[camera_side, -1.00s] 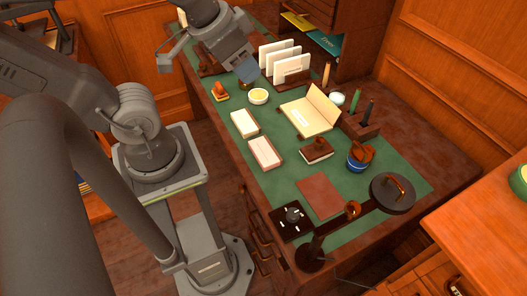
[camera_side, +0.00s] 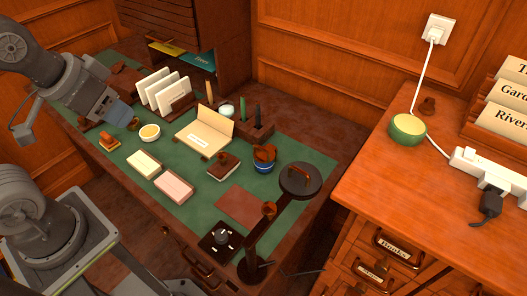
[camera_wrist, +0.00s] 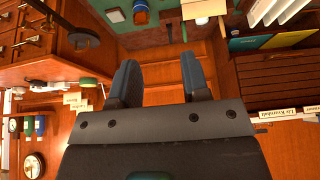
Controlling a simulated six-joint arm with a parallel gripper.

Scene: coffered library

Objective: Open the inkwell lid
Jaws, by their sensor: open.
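A blue pot with a brown rounded top (camera_side: 264,160) stands on the green desk mat (camera_side: 290,190), toward its right side. It may be the inkwell, but I cannot tell surely; its lid's position is too small to make out. My gripper (camera_side: 122,114) is above the far left part of the desk, well apart from that pot, near a small white bowl with yellow contents (camera_side: 149,132). In the wrist view my gripper (camera_wrist: 160,75) has its two blue-grey fingers apart with nothing between them.
A black lamp (camera_side: 300,180) stands at the desk's near right. An open booklet (camera_side: 205,135), a pen stand (camera_side: 255,130), a brown blotter (camera_side: 227,166) and pale blocks (camera_side: 145,163) lie around the mat. Upright cards (camera_side: 165,95) stand at the back. A wooden cabinet (camera_side: 380,200) is right.

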